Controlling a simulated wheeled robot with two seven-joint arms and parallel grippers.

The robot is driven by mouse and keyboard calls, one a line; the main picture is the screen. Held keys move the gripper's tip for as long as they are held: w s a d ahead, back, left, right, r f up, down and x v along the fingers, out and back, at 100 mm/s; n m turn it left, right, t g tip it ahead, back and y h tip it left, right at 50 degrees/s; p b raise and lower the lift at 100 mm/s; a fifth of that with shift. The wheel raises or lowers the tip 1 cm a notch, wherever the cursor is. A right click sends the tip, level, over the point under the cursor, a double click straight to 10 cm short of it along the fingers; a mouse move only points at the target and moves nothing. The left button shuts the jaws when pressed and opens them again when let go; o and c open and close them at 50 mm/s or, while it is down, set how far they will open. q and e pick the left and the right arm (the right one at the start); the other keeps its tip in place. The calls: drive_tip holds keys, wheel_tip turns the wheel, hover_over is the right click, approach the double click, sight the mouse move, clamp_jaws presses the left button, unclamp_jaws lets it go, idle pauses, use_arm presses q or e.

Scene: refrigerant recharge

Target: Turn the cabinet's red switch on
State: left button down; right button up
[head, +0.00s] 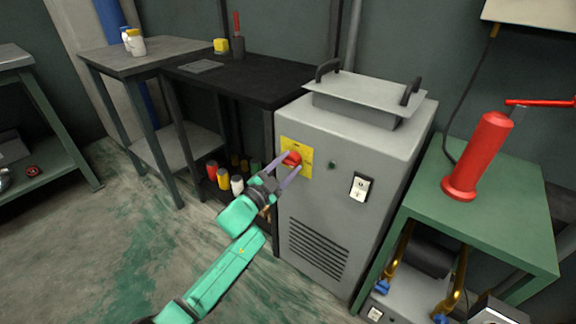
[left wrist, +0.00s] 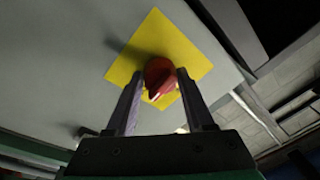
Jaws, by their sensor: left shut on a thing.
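The grey cabinet (head: 318,222) stands in the middle of the head view. A yellow plate (head: 305,152) on its front carries the red switch (head: 291,158). In the left wrist view the red switch (left wrist: 160,78) is a round knob with a raised grip, on the yellow plate (left wrist: 150,42). My left gripper (head: 288,170) reaches the switch from the front. Its two fingers (left wrist: 160,92) lie on either side of the knob and are shut on it. The plate's markings are too small to read. My right gripper is not in view.
A small green knob (head: 331,165) and a white outlet (head: 360,187) are on the cabinet front. A lidded tray with black handles (head: 365,93) tops it. A green table (head: 500,215) with a red pump (head: 478,157) stands right; a black bench (head: 255,80) stands left.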

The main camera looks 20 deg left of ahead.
use_arm(q)
drive_tip(key=shift+m, duration=0.3)
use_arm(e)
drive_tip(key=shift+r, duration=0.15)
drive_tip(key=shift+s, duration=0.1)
use_arm(q)
drive_tip(key=shift+c, duration=1.4)
unclamp_jaws()
drive_tip(key=p+v, duration=0.2)
drive_tip(key=v, duration=1.2)
drive_tip(key=shift+s+a, duration=0.15)
drive_tip(key=shift+s, duration=0.05)
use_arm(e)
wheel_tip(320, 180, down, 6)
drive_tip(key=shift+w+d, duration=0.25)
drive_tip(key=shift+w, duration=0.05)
